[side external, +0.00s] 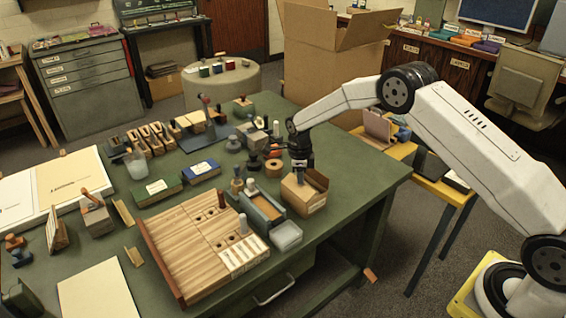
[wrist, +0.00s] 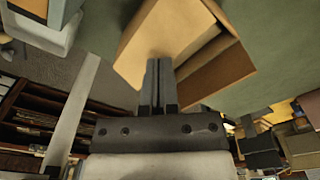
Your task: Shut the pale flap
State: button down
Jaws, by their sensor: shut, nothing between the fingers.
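A small cardboard box (side external: 302,199) stands near the right edge of the green table. A brown flap (side external: 316,179) sticks up at its right side, and this flap also shows in the wrist view (wrist: 214,76). The pale flap (wrist: 168,38) is a light tan panel on the box in the wrist view, with a narrow dark gap between it and the brown flap. My gripper (side external: 300,178) is shut and empty, pointing down at the box top. In the wrist view its fingertips (wrist: 159,64) overlap the pale panel's edge; I cannot tell whether they touch it.
A blue-lined tray (side external: 262,209) and a clear container (side external: 286,236) stand just left of the box. A wooden slotted board (side external: 165,262) lies further left. Several stamps and an orange ring (side external: 274,165) sit behind. The table is clear to the box's right.

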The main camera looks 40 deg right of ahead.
jog(key=shift+f, duration=1.05)
dwell(0.9)
jog(key=shift+r, duration=2.5)
jog(key=shift+r, duration=0.1)
jog(key=shift+s+a+r+n, duration=0.1)
jog(key=shift+s+r+n, duration=0.3)
jog(key=shift+n, duration=0.1)
jog(key=s+a+r+n+t, duration=0.1)
jog(key=s+r+n, duration=0.2)
jog(key=s+n, duration=0.5)
jog(key=s+a+r+n+t, duration=0.1)
jog(key=s+r+n, duration=0.2)
jog(key=s+n, duration=0.6)
jog(key=s+a+r+n+t, duration=0.1)
jog(key=s+r+n, duration=0.2)
jog(key=s+n, duration=0.6)
jog(key=shift+s+a+r, duration=0.25)
jog(key=shift+s+a, duration=0.05)
jog(key=shift+s, duration=0.8)
